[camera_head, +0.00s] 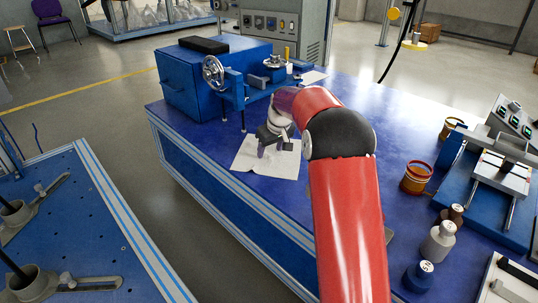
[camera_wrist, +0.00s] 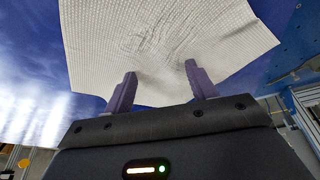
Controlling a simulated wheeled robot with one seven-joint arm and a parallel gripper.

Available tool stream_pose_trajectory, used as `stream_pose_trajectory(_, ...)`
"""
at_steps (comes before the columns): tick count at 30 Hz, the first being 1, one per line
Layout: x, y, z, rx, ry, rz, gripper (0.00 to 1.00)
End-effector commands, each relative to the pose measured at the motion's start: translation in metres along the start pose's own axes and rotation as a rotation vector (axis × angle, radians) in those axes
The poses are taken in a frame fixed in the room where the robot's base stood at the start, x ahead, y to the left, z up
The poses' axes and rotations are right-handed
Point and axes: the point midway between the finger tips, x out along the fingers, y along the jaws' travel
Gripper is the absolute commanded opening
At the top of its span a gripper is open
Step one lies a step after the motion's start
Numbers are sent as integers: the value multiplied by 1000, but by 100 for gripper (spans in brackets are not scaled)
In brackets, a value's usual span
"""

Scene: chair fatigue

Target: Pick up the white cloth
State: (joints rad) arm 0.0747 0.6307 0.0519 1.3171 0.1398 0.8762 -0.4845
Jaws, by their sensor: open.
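The white cloth (camera_head: 262,163) lies on the blue workbench near its left edge, in front of the blue machine. In the wrist view the cloth (camera_wrist: 165,40) fills the upper middle, with creases near its centre. My gripper (camera_head: 272,148) is over the cloth in the head view and hides part of it. In the wrist view its two purple fingers (camera_wrist: 160,85) stand apart with the cloth's wrinkled surface between and beyond them. I cannot tell whether the fingertips touch the cloth.
A blue machine with a handwheel (camera_head: 213,72) stands behind the cloth. On the right of the workbench (camera_head: 330,80) are an orange-brown jar (camera_head: 416,178), a grey bottle (camera_head: 439,242), a dark blue bottle (camera_head: 419,275) and a blue device (camera_head: 490,195). Another blue table (camera_head: 80,220) stands across a gap at left.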

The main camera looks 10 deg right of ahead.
Motion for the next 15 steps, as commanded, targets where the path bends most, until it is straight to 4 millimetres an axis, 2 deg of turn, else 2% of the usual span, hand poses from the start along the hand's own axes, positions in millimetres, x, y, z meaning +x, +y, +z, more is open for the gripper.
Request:
stream_pose_trajectory(2,0,0,0,0,-1,0,51)
stream_pose_trajectory(15,1,0,1,0,-2,-1,22)
